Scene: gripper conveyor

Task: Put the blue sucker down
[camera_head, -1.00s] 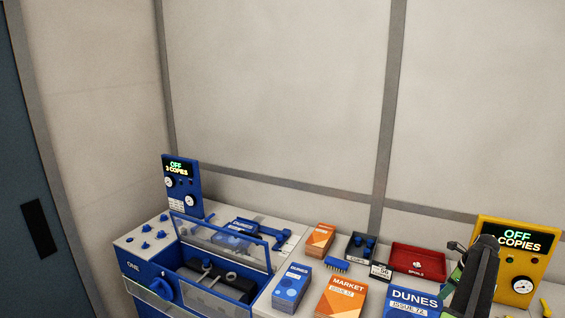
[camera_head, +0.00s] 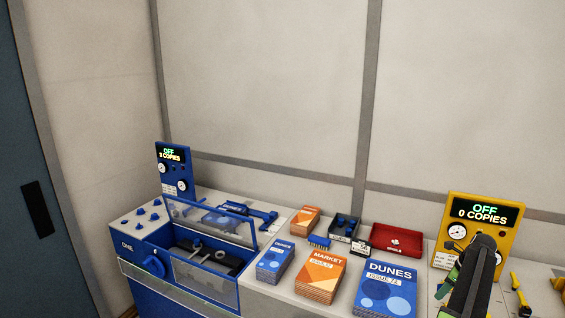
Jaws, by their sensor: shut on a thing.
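My arm with my gripper (camera_head: 452,288) is at the lower right, in front of the yellow machine (camera_head: 507,232). It is dark with green parts. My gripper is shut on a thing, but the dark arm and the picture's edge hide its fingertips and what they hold. Small blue pieces, perhaps blue suckers (camera_head: 345,223), sit in a small black tray (camera_head: 340,238) at the back of the counter. I cannot tell whether a blue sucker is in my gripper.
The blue machine (camera_head: 140,252) with a raised clear cover stands at the left. Blue Dunes stacks (camera_head: 388,290) and orange Market stacks (camera_head: 319,277) fill the front. A red tray (camera_head: 396,240) and a small blue brush (camera_head: 318,243) lie behind. Little counter is free.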

